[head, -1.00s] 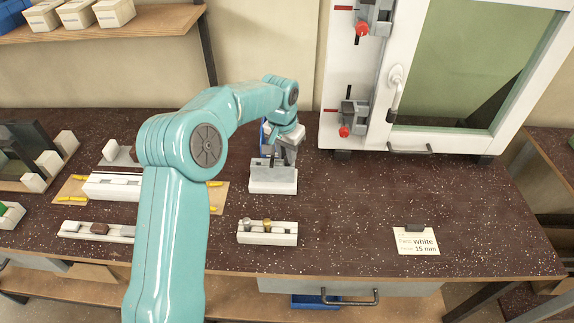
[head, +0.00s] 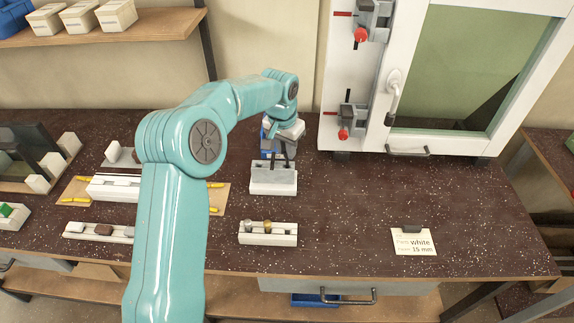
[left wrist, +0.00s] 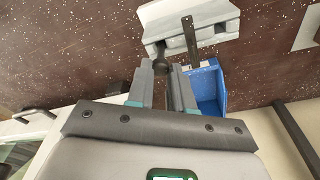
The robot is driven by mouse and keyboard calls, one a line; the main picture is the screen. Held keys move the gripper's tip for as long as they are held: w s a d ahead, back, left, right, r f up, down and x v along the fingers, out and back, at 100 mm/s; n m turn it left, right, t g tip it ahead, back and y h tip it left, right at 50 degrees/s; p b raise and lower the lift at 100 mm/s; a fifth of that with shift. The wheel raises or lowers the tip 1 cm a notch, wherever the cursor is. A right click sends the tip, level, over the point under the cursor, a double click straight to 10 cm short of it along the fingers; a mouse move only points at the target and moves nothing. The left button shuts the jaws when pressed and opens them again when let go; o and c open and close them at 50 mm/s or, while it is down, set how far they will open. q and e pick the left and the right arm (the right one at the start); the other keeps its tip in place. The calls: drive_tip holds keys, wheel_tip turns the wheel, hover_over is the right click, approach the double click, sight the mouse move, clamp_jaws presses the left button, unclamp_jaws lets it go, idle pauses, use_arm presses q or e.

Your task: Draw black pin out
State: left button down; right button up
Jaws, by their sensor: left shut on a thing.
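A pale grey-white block (head: 273,184) stands on the bench in the middle of the head view. It also shows in the left wrist view (left wrist: 210,14), with a flat dark bar (left wrist: 190,42) standing from it. My left gripper (head: 287,145) is above and behind the block. In the left wrist view my left gripper (left wrist: 161,72) is shut on the black pin (left wrist: 159,52), whose dark end shows between the fingertips close to the block. I cannot tell whether the pin's far end is still in the block. My right gripper is not in view.
A blue bin (head: 266,140) stands behind the block. A white holder (head: 267,236) with two metal pieces is in front. A white-framed window unit (head: 360,130) stands at the right, and a label card (head: 412,243) lies front right.

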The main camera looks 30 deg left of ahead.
use_arm(q)
drive_tip(key=shift+r+p, duration=2.35)
drive_tip(key=shift+r, duration=0.75)
